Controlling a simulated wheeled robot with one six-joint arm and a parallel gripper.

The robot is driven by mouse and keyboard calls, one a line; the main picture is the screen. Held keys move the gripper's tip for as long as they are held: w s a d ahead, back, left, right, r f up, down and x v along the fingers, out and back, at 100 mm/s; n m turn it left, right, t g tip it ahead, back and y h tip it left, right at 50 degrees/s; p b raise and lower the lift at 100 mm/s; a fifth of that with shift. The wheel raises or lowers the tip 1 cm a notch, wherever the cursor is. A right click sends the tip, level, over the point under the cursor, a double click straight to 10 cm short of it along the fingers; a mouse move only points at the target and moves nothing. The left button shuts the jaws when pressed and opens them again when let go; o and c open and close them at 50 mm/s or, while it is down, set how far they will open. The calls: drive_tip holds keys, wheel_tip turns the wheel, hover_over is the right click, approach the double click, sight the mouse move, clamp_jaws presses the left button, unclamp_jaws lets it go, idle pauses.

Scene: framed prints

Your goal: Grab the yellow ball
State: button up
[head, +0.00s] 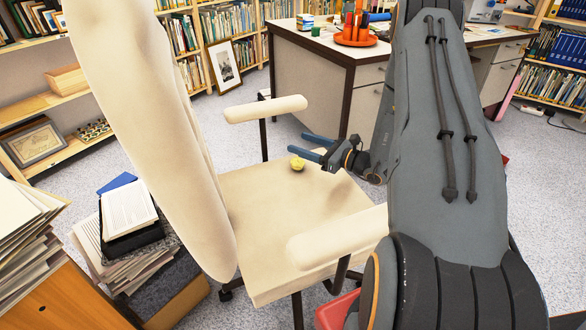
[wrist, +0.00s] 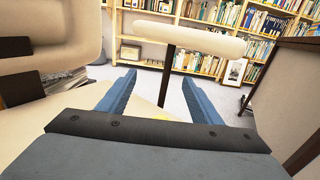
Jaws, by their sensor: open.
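The small yellow ball (head: 297,163) rests on the beige seat of an office chair (head: 270,215) in the head view. My gripper (head: 305,146) is above the seat with its two blue fingers pointing left, close to the ball. The fingers are open and nothing is seen between them. In the wrist view, my gripper (wrist: 160,92) shows its two blue fingers spread apart.
The chair's far armrest (head: 266,109) stands on a dark post beyond my gripper and crosses the wrist view (wrist: 188,38). The near armrest (head: 335,238) and tall backrest (head: 150,130) flank the seat. A desk (head: 330,70) stands behind. Paper stacks (head: 125,215) are at left.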

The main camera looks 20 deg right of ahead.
sight(298, 164)
drive_tip(key=shift+m, duration=0.3)
drive_tip(key=f, duration=0.2)
drive_tip(key=d+f+b, duration=0.1)
drive_tip(key=f, duration=0.5)
drive_tip(key=shift+w+d+f+b, duration=0.15)
drive_tip(key=shift+w+d+b, duration=0.05)
drive_tip(key=shift+w+b, duration=0.15)
drive_tip(key=shift+w+a+f, duration=0.1)
drive_tip(key=shift+f, duration=0.2)
drive_tip(key=shift+b+x, duration=0.6)
drive_tip(key=shift+x, duration=3)
drive_tip(key=shift+r, duration=0.2)
drive_tip(key=c, duration=1.1)
